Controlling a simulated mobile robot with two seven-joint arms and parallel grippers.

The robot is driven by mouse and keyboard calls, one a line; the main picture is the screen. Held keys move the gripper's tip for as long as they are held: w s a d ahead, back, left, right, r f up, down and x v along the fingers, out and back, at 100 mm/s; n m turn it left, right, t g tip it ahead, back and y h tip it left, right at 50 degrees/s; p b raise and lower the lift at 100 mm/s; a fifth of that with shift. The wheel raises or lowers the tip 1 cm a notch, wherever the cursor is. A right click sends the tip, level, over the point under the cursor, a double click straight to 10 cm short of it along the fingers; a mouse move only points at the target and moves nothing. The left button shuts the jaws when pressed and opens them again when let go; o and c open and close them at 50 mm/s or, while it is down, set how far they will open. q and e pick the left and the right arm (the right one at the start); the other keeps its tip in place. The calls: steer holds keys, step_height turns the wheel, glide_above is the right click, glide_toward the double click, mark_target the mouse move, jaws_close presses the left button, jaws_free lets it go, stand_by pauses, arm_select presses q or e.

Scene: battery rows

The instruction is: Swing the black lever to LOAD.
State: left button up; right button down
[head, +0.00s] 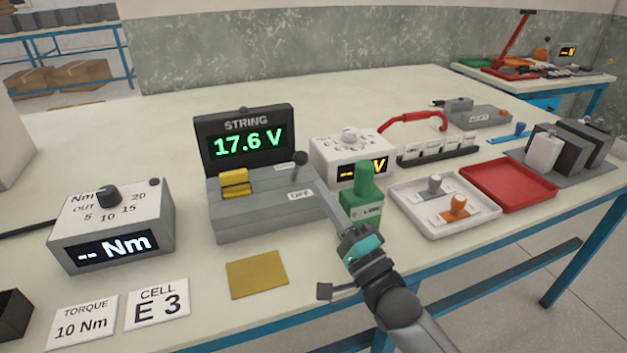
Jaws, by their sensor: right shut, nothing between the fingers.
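The black lever (299,160) stands on the right part of the grey box in front of the STRING display (246,140), which reads 17.6 V. Its round knob is up, close to a small far label (285,167) too small to read and partly behind the lever. An OFF label (300,194) lies on the nearer side of the lever. My right gripper (322,202) is shut and empty, its tips at the right side of the box, just below and right of the OFF label. Whether the tips touch the box I cannot tell. My left gripper is not in view.
A yellow block (233,182) sits left on the same box. A white tray (480,215) and red tray (508,187) lie right. A torque unit (110,225) stands left.

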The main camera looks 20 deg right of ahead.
mark_target(305, 164)
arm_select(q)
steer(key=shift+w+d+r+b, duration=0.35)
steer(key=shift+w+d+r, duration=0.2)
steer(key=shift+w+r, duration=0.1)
arm_select(e)
steer(key=shift+x, duration=2.05)
steer(key=shift+r, duration=0.1)
